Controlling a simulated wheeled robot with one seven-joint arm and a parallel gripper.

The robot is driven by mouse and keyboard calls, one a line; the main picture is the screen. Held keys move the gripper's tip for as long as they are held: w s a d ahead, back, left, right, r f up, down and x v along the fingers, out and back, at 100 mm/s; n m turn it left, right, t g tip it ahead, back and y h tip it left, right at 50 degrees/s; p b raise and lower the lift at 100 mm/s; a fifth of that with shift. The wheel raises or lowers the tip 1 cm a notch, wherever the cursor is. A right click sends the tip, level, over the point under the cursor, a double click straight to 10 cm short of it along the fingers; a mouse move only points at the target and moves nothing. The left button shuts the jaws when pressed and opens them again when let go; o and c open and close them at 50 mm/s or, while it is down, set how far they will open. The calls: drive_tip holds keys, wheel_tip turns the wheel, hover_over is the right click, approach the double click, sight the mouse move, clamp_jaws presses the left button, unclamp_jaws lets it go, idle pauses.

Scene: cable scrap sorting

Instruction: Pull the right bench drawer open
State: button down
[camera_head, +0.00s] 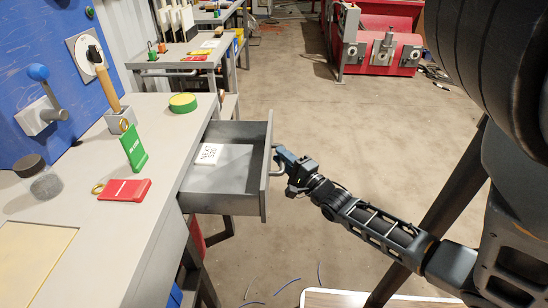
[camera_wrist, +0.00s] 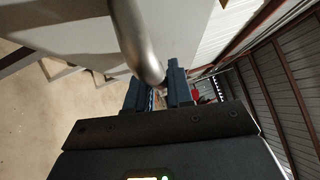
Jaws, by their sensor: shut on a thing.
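The bench drawer (camera_head: 228,186) is grey and stands pulled out from the right side of the grey workbench (camera_head: 150,225). A white card or box with dark print (camera_head: 209,154) and a flat pale item lie inside it. The drawer's metal handle (camera_head: 274,160) is on its front face. My gripper (camera_head: 283,160) is at the handle, shut on it. In the wrist view the curved handle bar (camera_wrist: 140,45) runs down between the two dark fingers (camera_wrist: 158,88). The fingers partly hide the handle.
On the bench are a green tag (camera_head: 134,148), a red tag (camera_head: 124,190), a jar (camera_head: 40,178) and a green-yellow tape roll (camera_head: 183,102). A red machine (camera_head: 383,38) stands at the back. Cable scraps (camera_head: 287,285) lie on the floor. The floor right of the drawer is mostly clear.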

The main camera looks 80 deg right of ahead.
drive_tip(key=shift+f, duration=0.1)
drive_tip(key=c, duration=1.4)
unclamp_jaws()
drive_tip(key=shift+s, duration=0.1)
drive_tip(key=v, duration=0.7)
drive_tip(key=shift+s+a, duration=0.25)
drive_tip(key=shift+a, duration=0.1)
